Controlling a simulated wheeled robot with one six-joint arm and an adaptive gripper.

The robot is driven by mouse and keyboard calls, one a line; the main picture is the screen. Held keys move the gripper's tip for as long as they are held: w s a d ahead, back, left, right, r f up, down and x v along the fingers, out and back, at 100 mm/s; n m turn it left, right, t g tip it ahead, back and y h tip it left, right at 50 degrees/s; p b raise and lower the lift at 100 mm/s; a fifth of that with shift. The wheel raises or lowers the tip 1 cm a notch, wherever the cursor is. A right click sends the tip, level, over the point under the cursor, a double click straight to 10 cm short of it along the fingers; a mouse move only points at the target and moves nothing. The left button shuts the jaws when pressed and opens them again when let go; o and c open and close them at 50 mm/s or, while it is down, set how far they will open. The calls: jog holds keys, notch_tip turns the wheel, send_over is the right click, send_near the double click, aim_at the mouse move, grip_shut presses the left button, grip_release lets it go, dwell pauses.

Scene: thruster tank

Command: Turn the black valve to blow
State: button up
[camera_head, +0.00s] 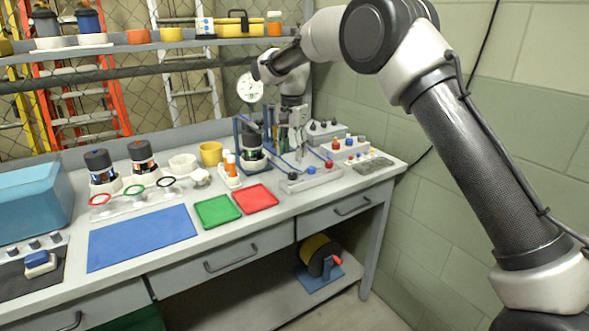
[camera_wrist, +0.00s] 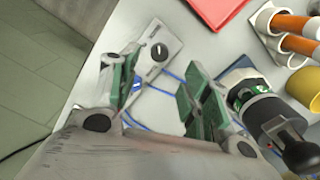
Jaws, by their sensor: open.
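The black valve (camera_wrist: 159,52) is a round black knob with a pale pointer mark on a grey block, seen in the wrist view beyond my fingertips. It looks like the black knob (camera_head: 293,176) at the left end of the grey block (camera_head: 318,178) on the bench, beside blue and red knobs. A blue knob (camera_wrist: 137,86) shows by my left finger. My gripper (camera_wrist: 162,90) is open and empty, its green-padded fingers apart and not touching the valve. In the head view my gripper (camera_head: 297,130) hangs above the bench behind the block. Any labels are too small to read.
A red tray (camera_head: 255,198) lies left of the block. Orange-topped bottles (camera_head: 229,166), a yellow cup (camera_head: 210,153) and a dark cylinder in a stand (camera_head: 252,142) stand nearby. Blue tubing (camera_wrist: 160,92) runs between my fingers. The blue mat (camera_head: 140,238) is bare.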

aim_at(292, 174)
notch_tip(292, 174, down, 8)
jog(key=shift+r, duration=0.1)
dwell(0.4)
jog(key=c, duration=1.1)
